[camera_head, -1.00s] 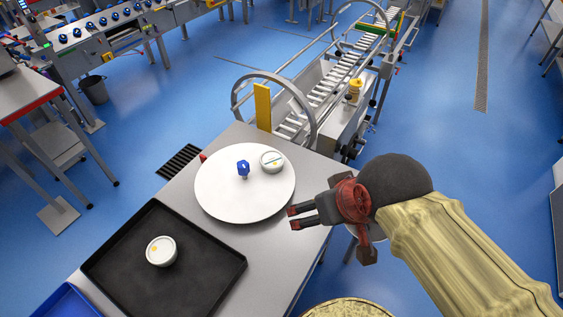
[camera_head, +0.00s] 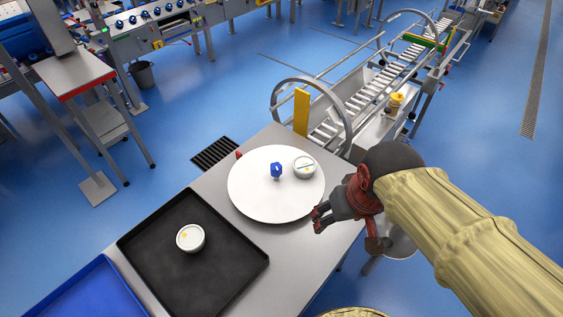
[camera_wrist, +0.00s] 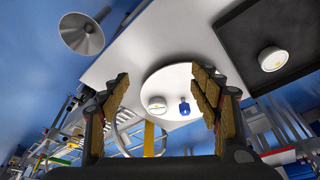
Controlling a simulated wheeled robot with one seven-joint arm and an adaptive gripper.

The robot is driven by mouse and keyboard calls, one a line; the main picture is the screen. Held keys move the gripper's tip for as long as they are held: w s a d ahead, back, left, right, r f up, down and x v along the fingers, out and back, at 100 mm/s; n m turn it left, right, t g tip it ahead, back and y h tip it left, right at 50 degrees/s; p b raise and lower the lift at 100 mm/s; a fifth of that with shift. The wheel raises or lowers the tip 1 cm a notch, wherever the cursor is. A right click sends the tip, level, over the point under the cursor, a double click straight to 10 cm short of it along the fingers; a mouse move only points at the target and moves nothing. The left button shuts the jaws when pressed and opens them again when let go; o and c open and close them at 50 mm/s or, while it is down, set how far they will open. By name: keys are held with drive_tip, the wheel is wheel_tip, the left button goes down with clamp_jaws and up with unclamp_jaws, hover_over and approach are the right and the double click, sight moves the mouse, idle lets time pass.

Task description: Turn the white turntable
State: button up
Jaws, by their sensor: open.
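The white turntable (camera_head: 262,203) is a flat round disc on the grey metal table, in the middle of the head view. A blue knob (camera_head: 277,170) stands near its middle, and a small white tub (camera_head: 304,167) sits near its far right edge. My gripper (camera_head: 318,220) is at the turntable's right edge in the head view; whether it touches the rim cannot be told. In the wrist view the turntable (camera_wrist: 172,82) shows between the two spread fingers of my gripper (camera_wrist: 160,100), with the tub and knob on it. The jaws are open and empty.
A black tray (camera_head: 195,285) with a white tub (camera_head: 190,238) lies on the table left of the turntable. A blue tray (camera_head: 85,290) is at the lower left. A roller conveyor (camera_head: 345,115) stands beyond the table. The table's right edge is close to my gripper.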

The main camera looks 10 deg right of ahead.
drive_tip(key=w+a+f+g+p, duration=0.1)
drive_tip(key=w+p, duration=0.1)
drive_tip(key=w, duration=0.2)
drive_tip(key=w+a+f+g+p, duration=0.1)
drive_tip(key=w+a, duration=0.1)
drive_tip(key=w, duration=0.3)
drive_tip(key=w+a+f+g+p, duration=0.1)
drive_tip(key=w+p, duration=0.1)
drive_tip(key=w, duration=0.2)
drive_tip(key=shift+w+a+p, duration=0.15)
drive_tip(key=shift+w+p, duration=0.05)
drive_tip(key=shift+p, duration=0.15)
drive_tip(key=shift+c, duration=1.3)
drive_tip(key=m+p, duration=0.1)
drive_tip(key=p, duration=0.2)
hover_over(276, 165)
drive_tip(key=shift+g, duration=0.3)
wheel_tip(276, 165, down, 8)
drive_tip(key=shift+s+f, duration=0.15)
drive_tip(key=shift+f, duration=0.05)
drive_tip(key=shift+r+m, duration=0.1)
drive_tip(key=shift+m, duration=0.3)
drive_tip(key=shift+f, duration=3.8)
drive_tip(key=c, duration=0.3)
clamp_jaws()
